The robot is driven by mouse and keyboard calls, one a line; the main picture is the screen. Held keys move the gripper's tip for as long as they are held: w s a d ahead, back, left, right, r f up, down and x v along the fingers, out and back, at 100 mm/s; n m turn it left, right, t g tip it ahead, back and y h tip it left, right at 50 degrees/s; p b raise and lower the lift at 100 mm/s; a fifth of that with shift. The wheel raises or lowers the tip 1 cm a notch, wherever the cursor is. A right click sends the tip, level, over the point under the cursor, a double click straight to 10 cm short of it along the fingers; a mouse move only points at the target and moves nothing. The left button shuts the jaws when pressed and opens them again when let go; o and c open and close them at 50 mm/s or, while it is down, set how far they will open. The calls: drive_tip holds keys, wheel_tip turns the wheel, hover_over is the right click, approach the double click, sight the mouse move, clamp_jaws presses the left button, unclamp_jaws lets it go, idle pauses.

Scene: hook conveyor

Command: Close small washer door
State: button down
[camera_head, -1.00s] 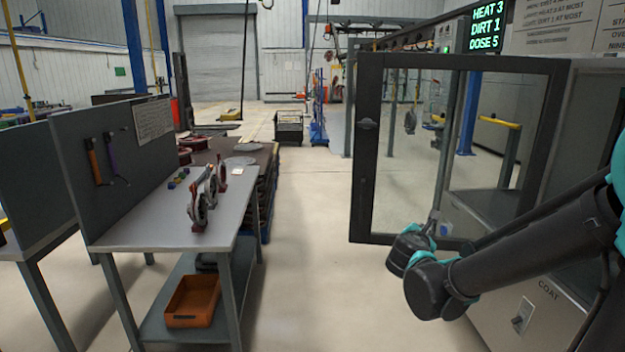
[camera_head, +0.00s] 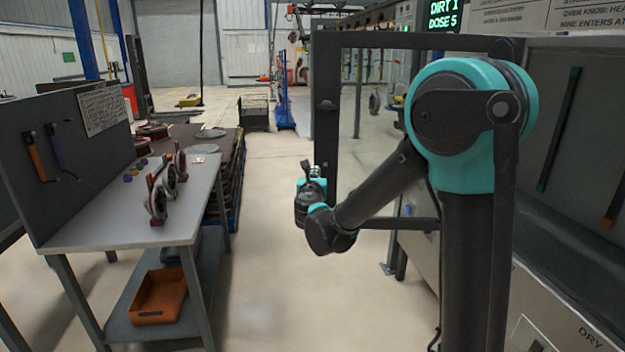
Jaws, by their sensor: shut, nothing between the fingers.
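The small washer door (camera_head: 326,105) is a clear panel in a dark frame. It stands open, jutting out from the machine on the right, and part of it is hidden behind my arm. My gripper (camera_head: 308,166) is shut and empty, at the lower part of the door's free left edge, just left of the frame. I cannot tell whether it touches the frame.
A grey workbench (camera_head: 110,220) with reels on top and an orange bin (camera_head: 160,296) on its lower shelf stands at the left. The floor (camera_head: 262,290) between bench and machine is clear. A dark crate (camera_head: 254,113) stands farther back.

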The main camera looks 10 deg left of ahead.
sight(316, 163)
drive_tip(key=shift+w, duration=2.25)
drive_tip(key=shift+w, duration=0.1)
